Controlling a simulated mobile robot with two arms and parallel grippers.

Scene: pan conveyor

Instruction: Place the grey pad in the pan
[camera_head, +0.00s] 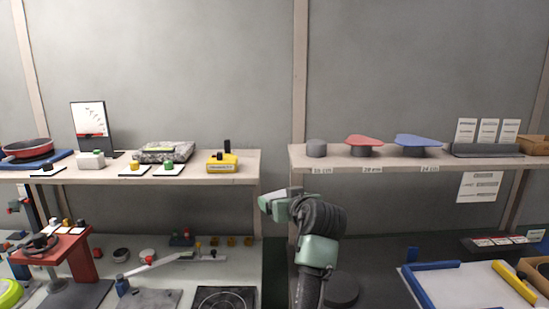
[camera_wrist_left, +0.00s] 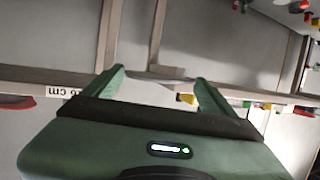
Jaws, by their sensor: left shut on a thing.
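My left gripper (camera_head: 268,200) is raised in front of the gap between the two shelves, its tip toward the left. In the left wrist view it (camera_wrist_left: 160,84) is shut on a thin grey sheet, which looks like the grey pad (camera_wrist_left: 160,79) seen edge-on. Its full shape is hidden. The pan (camera_head: 28,149), red outside and dark inside, sits on a blue base at the far left of the left shelf, well away from the gripper. My right gripper is not in view.
On the right shelf stand a bare grey round stand (camera_head: 316,149), a red pad (camera_head: 368,140) and a blue pad (camera_head: 416,140). The left shelf holds a gauge (camera_head: 90,118), a stone-patterned block (camera_head: 166,151) and a yellow box (camera_head: 222,163). The lower benches are cluttered.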

